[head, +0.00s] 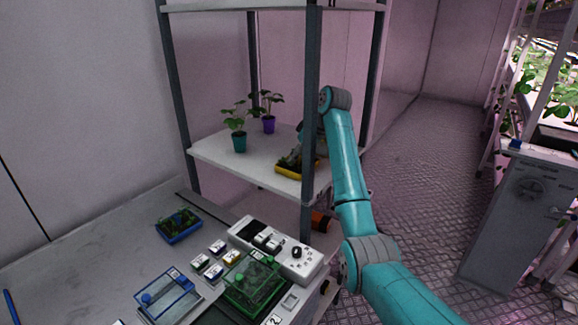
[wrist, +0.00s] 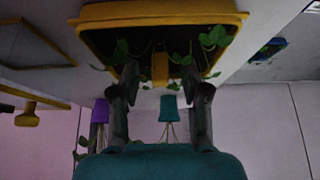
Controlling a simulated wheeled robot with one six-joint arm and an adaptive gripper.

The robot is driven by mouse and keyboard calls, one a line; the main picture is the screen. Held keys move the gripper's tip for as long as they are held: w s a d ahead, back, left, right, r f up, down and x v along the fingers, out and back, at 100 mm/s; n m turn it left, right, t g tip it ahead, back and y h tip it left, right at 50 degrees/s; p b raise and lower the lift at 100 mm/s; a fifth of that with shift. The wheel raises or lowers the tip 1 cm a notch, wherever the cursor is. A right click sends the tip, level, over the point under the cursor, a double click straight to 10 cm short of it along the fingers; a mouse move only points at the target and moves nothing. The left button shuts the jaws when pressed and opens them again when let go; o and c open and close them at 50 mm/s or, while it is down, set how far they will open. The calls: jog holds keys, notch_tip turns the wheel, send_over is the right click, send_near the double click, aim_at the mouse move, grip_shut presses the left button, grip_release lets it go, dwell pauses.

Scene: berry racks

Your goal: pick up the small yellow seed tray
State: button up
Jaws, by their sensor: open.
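The small yellow seed tray (head: 291,174) sits on the white rack shelf near its front right corner, with green seedlings in dark soil. In the wrist view the yellow tray (wrist: 160,14) fills the upper middle, and the picture looks upside down. My gripper (wrist: 160,85) is open, with one finger on each side of a yellow upright piece at the tray's middle. I cannot tell whether the fingers touch it. In the head view my gripper (head: 302,152) is over the tray, partly hidden by the dark rack post.
A teal pot (head: 239,143) and a purple pot (head: 269,124) with plants stand farther back on the shelf (head: 215,152). A dark rack post (head: 312,110) rises beside my arm. On the bench below are a blue seed tray (head: 180,229), a green box (head: 252,285) and a control panel (head: 290,262).

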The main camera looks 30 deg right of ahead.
grip_shut()
jog(key=shift+r, duration=0.1)
